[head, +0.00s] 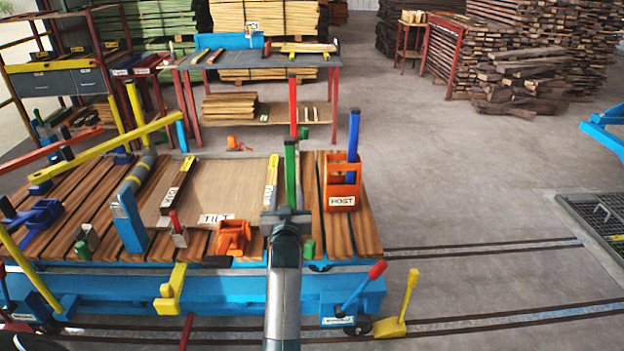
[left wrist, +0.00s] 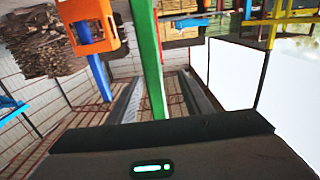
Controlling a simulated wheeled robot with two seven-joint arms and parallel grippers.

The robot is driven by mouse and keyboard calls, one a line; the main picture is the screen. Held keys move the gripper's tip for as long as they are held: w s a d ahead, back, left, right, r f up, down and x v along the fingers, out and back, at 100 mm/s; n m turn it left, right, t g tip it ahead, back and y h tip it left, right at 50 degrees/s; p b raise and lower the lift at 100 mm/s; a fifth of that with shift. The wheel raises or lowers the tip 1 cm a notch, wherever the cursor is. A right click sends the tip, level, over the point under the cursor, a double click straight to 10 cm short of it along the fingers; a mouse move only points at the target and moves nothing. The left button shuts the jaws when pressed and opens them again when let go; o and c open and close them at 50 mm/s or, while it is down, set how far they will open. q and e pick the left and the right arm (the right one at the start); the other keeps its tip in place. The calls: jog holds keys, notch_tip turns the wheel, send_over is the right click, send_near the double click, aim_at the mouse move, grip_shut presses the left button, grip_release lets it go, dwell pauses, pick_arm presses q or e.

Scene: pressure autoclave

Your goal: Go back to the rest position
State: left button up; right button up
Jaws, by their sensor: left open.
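My left gripper (head: 286,213) is above the plank-topped blue cart (head: 225,290), its arm coming up from the bottom middle of the head view. It is open. A green upright bar (head: 290,172) rises just beyond it. In the left wrist view the green bar (left wrist: 147,55) shows between the two fingers, and I cannot tell if they touch it. To the right stands the orange holder (head: 341,183) labelled POST with a blue post (head: 353,135) in it. My right gripper is not in view.
The cart top holds a board (head: 225,185), an orange block (head: 233,237) and several coloured levers. A red-handled blue lever (head: 362,287) and a yellow pedal (head: 398,308) are at the cart's front right. A workbench (head: 262,62) stands behind. The floor at right is mostly clear.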

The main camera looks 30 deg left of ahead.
pick_arm(q)
jog(key=s+d+f+m+g+h, duration=0.25)
jog(key=s+d+f, duration=0.25)
jog(key=s+f, duration=0.45)
jog(key=s+d+f+m+g+h, duration=0.3)
jog(key=s+d+f, duration=0.35)
jog(key=s, duration=0.65)
jog(key=s+d+f+m+g+h, duration=0.1)
jog(key=s+d+f+g+h, duration=0.3)
jog(key=s, duration=0.8)
jog(key=s+d+f+m+g, duration=0.1)
jog(key=s+d+m+g, duration=0.15)
jog(key=s+d, duration=0.7)
notch_tip(320, 180, down, 22)
jog(key=a, duration=0.1)
jog(key=s+f, duration=0.5)
jog(key=f, duration=0.4)
jog(key=s+f, duration=0.5)
jog(key=f, duration=0.5)
jog(key=shift+f+t+h, duration=0.3)
jog(key=shift+h, duration=0.15)
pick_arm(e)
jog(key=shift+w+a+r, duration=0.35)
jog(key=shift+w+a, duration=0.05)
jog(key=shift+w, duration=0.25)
